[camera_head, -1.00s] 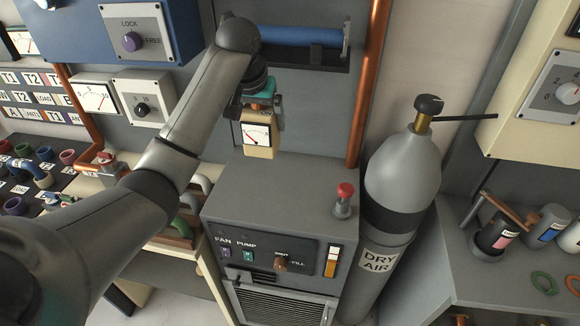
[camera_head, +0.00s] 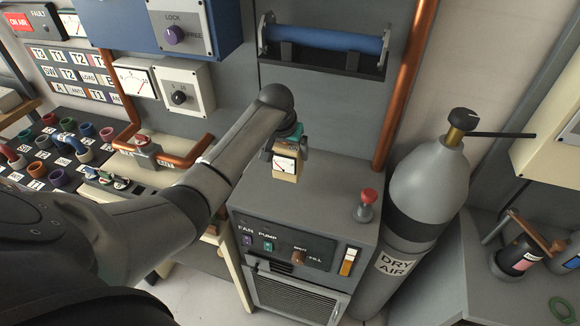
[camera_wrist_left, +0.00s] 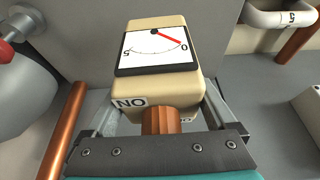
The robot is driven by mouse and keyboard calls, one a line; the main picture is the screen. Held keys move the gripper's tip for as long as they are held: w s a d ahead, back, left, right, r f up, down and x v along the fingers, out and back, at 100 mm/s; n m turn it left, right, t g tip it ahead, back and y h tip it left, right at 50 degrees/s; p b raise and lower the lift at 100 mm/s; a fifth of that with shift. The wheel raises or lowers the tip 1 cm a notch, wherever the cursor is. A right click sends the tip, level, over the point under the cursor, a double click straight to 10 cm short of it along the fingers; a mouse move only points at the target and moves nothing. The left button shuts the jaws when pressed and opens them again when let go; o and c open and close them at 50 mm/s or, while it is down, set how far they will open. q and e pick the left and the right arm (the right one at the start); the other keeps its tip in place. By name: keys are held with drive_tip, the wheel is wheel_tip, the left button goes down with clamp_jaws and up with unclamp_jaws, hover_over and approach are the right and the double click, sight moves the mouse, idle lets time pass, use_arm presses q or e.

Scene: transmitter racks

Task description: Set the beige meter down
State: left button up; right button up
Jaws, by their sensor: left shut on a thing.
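The beige meter (camera_head: 285,166) has a white dial face and is at the top of the grey cabinet (camera_head: 318,188), near its back left. In the left wrist view the meter (camera_wrist_left: 158,86) shows its dial with a red needle, a "NO" label and a copper-coloured stub at its near end. My left gripper (camera_head: 290,146) is shut on the meter, with a finger along each side (camera_wrist_left: 160,115). Whether the meter's base touches the cabinet top is hard to tell. My right gripper is not in view.
A red-capped knob (camera_head: 367,205) stands at the cabinet top's right front. The dry air cylinder (camera_head: 429,185) stands to the right, and a copper pipe (camera_head: 404,85) runs up behind. A blue roll (camera_head: 325,41) is mounted above. The middle of the cabinet top is clear.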

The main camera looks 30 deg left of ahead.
sight(284, 150)
use_arm(q)
drive_tip(key=shift+f, duration=3)
drive_tip(key=shift+b, duration=0.3)
drive_tip(key=shift+f, duration=0.15)
drive_tip(key=o, duration=1.5)
drive_tip(key=shift+r, duration=0.4)
drive_tip(key=p+v, duration=0.2)
drive_tip(key=v, duration=0.9)
drive_tip(key=shift+s+r, duration=0.2)
drive_tip(key=shift+s, duration=0.1)
